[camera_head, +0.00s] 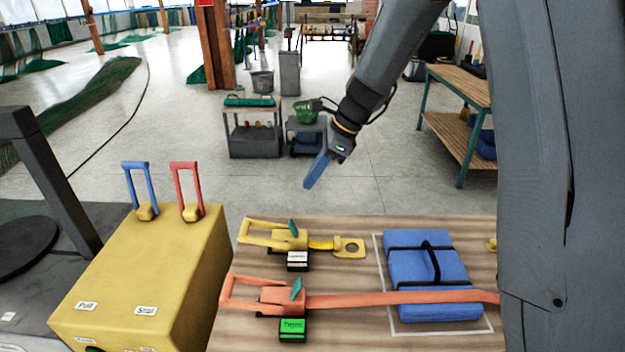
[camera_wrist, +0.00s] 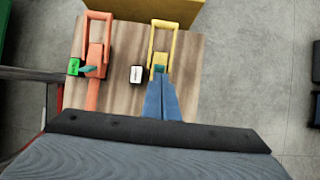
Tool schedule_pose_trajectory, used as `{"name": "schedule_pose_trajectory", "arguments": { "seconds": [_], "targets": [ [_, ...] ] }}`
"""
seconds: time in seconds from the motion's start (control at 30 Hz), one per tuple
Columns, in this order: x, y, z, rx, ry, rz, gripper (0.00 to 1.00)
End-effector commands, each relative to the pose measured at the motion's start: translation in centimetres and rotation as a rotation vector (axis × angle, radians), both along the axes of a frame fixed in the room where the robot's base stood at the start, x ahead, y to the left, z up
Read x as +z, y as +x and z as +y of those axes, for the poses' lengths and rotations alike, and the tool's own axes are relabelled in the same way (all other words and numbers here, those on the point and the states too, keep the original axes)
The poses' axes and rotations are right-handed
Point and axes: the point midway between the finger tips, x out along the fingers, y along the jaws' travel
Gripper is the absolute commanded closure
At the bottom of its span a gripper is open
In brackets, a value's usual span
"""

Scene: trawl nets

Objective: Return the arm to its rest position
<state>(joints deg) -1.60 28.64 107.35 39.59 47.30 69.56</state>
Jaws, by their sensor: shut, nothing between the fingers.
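My gripper (camera_head: 318,170) hangs in the air beyond the far edge of the wooden bench (camera_head: 345,225), with its blue fingers shut and pointing down and to the left. In the wrist view the shut fingers (camera_wrist: 162,100) appear in front of the bench top, near the yellow ratchet buckle (camera_wrist: 160,66). My grey arm comes down from the top right of the head view to the gripper. Nothing is held.
A yellow box (camera_head: 150,260) with blue and red handles stands left. Open floor lies beyond, with a grey cart (camera_head: 252,130) and side table (camera_head: 462,78).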

Motion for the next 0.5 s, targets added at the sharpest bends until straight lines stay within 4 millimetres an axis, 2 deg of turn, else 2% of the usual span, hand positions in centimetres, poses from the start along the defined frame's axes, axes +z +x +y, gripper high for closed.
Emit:
{"name": "schedule_pose_trajectory", "arguments": {
  "seconds": [0.13,0.23,0.37,0.5],
  "targets": [
    [-0.1,-0.7,-0.5,0.039,-0.02,-0.021,1.0],
    [-0.7,-3.0,-2.0,0.173,-0.087,-0.081,1.0],
    [-1.9,-8.1,-5.5,0.502,-0.229,-0.205,1.0],
    [-3.2,-14.1,-9.2,0.931,-0.373,-0.327,1.0]
  ]
}}
